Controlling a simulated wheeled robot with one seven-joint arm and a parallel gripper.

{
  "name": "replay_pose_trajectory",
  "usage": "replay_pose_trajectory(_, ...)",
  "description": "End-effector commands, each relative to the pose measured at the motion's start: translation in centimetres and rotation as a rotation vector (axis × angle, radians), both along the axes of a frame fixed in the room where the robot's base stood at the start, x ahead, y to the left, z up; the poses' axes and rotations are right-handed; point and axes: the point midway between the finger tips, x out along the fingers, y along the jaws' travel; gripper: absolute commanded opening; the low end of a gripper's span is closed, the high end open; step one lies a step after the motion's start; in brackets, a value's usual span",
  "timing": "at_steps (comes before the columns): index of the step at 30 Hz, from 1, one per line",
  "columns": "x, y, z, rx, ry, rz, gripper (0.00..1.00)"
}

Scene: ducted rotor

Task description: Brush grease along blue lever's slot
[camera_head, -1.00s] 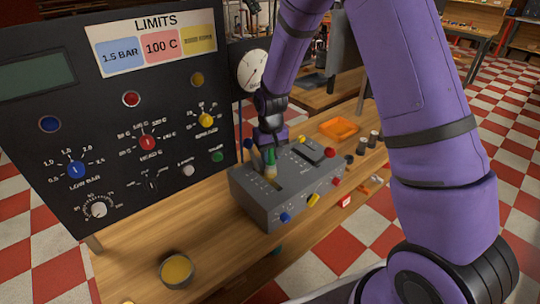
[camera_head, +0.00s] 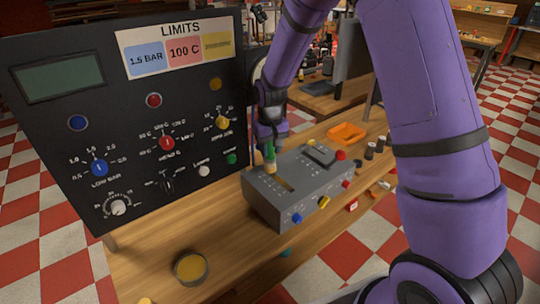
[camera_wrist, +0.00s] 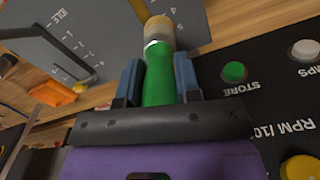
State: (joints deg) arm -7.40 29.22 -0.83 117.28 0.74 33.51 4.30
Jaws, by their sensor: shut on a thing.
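My gripper (camera_head: 270,147) is shut on the green handle of a brush (camera_head: 270,161), which also shows in the wrist view (camera_wrist: 158,75) with its tan bristles pointing away from the jaws. The bristles are at the far-left end of a slot (camera_head: 285,185) in the top of a grey lever box (camera_head: 315,194). I cannot tell if they touch. A tan strip shows in the slot. I cannot make out the blue lever in the current views; my gripper may hide it. A bowl of yellow grease (camera_head: 190,267) stands on the bench at the front left.
A black panel (camera_head: 120,75) with knobs and buttons stands close to the left of my gripper. An orange tray (camera_head: 346,132) and dark cylinders (camera_head: 375,148) lie beyond the box. The wooden bench (camera_head: 225,235) is bare between bowl and box.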

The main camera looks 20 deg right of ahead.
Motion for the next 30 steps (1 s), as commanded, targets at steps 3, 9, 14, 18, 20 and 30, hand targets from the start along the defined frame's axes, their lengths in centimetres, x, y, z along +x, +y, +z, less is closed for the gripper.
replay_pose_trajectory(3,0.1,-0.1,1.1,0.000,-0.001,0.000,0.07)
replay_pose_trajectory(9,0.1,-0.3,2.9,0.000,-0.001,-0.001,0.07)
replay_pose_trajectory(14,0.2,-0.3,3.8,0.000,0.000,-0.001,0.07)
replay_pose_trajectory(18,0.2,-0.3,3.9,0.000,0.001,-0.001,0.07)
replay_pose_trajectory(20,0.2,-0.3,3.9,0.000,0.001,-0.001,0.07)
replay_pose_trajectory(30,0.2,-0.3,3.9,0.000,0.000,0.000,0.07)
